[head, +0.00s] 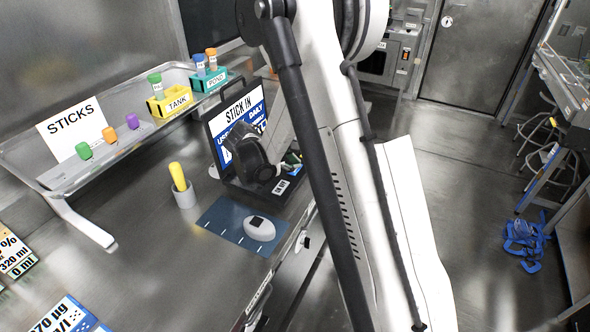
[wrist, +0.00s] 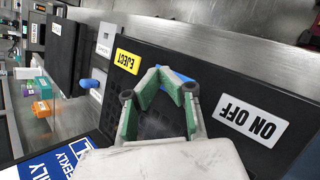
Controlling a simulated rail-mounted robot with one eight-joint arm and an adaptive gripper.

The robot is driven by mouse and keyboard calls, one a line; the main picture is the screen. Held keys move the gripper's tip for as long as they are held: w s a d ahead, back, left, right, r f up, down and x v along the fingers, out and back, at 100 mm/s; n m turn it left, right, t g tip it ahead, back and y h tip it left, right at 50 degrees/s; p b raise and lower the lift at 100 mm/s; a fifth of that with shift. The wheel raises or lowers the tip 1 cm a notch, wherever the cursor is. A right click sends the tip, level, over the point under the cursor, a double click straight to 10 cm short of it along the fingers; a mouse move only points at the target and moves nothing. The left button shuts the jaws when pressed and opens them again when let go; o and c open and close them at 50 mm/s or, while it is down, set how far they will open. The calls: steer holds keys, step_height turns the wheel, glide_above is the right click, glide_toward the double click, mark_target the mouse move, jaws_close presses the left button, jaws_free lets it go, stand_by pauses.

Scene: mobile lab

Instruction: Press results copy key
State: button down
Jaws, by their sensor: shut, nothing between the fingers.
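My gripper (wrist: 168,78), with green-padded fingers, is shut and empty in the wrist view. Its fingertips are in front of a dark panel (wrist: 225,88), over or just before a blue part (wrist: 176,75) that they partly hide. I cannot tell whether they touch it. A yellow EJECT label (wrist: 127,61) is left of the fingertips and a white ON OFF label (wrist: 252,120) is to their right. A blue knob-like part (wrist: 93,82) stands farther left, under a small white label (wrist: 105,42) too small to read. No key can be read as the results copy key.
In the head view, an open black case (head: 217,138) with a STICK IN sign stands on the metal bench. A white oval device (head: 259,228) lies on a blue mat (head: 222,222). A yellow-handled item (head: 178,177) stands in a grey cup (head: 185,198). A rack (head: 70,180) is behind.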

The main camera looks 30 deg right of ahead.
steer(key=shift+f, duration=0.25)
steer(key=shift+r, duration=0.15)
stand_by(0.5)
steer(key=shift+r, duration=0.7)
steer(key=shift+r+p, duration=1.2)
steer(key=shift+r, duration=1.3)
